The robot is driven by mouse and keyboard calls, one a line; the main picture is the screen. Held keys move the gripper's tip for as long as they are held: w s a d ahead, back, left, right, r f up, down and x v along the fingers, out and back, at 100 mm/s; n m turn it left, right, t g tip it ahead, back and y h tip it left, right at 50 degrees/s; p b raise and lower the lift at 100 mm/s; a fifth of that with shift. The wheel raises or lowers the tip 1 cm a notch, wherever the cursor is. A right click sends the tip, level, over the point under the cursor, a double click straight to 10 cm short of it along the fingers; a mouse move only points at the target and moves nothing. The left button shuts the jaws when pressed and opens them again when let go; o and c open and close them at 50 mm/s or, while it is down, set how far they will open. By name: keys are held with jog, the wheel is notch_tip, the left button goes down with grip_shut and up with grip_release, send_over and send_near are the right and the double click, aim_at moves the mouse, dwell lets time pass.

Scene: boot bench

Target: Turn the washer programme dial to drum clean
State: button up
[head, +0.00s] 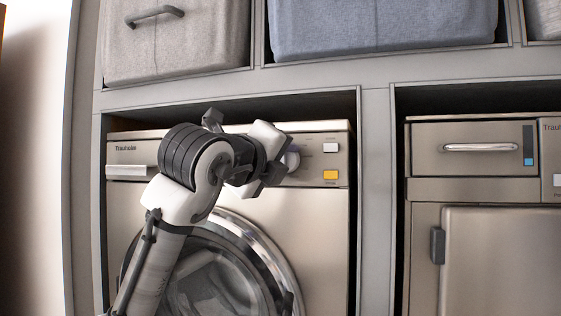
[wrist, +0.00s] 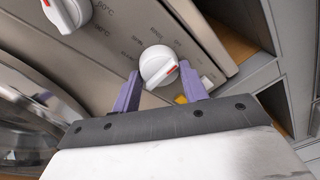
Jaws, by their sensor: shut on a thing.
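A round white dial (wrist: 158,66) with a raised grip bar and a red mark sits on the washer's beige panel. My gripper (wrist: 160,86) is shut on this dial, one purple finger on each side. The red mark is at the dial's right side in the wrist view. Small labels surround the dial, too blurred to read surely. In the head view the washer (head: 328,225) stands in the left bay, and my gripper (head: 277,166) is at its control panel. The dial (head: 292,160) shows only partly there, behind the gripper.
A second white dial (wrist: 68,13) with a red mark and temperature labels is at upper left in the wrist view. A white button (head: 330,147) and a yellow button (head: 330,174) are right of the gripper. A grey divider (head: 377,200) separates the neighbouring appliance (head: 480,250).

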jog(key=shift+f+n, duration=0.1)
jog(key=shift+n, duration=0.2)
jog(key=n+t+b, duration=0.1)
jog(key=n, duration=0.5)
jog(key=n+b, duration=0.1)
jog(key=n, duration=0.4)
jog(key=shift+d+n+t+y+b, duration=0.15)
jog(key=shift+n+t+y+b, duration=0.15)
jog(key=shift+n+t+b, duration=0.1)
jog(key=n, duration=0.3)
jog(key=n+y+b, duration=0.1)
jog(key=n, duration=0.3)
jog(key=shift+t, duration=0.3)
jog(key=n, duration=0.3)
jog(key=n+y+b, duration=0.1)
jog(key=n, duration=0.2)
jog(key=shift+r+n+y, duration=0.2)
jog(key=shift+n+y, duration=0.1)
jog(key=shift+n, duration=0.4)
jog(key=o, duration=1)
jog(key=shift+s, duration=0.15)
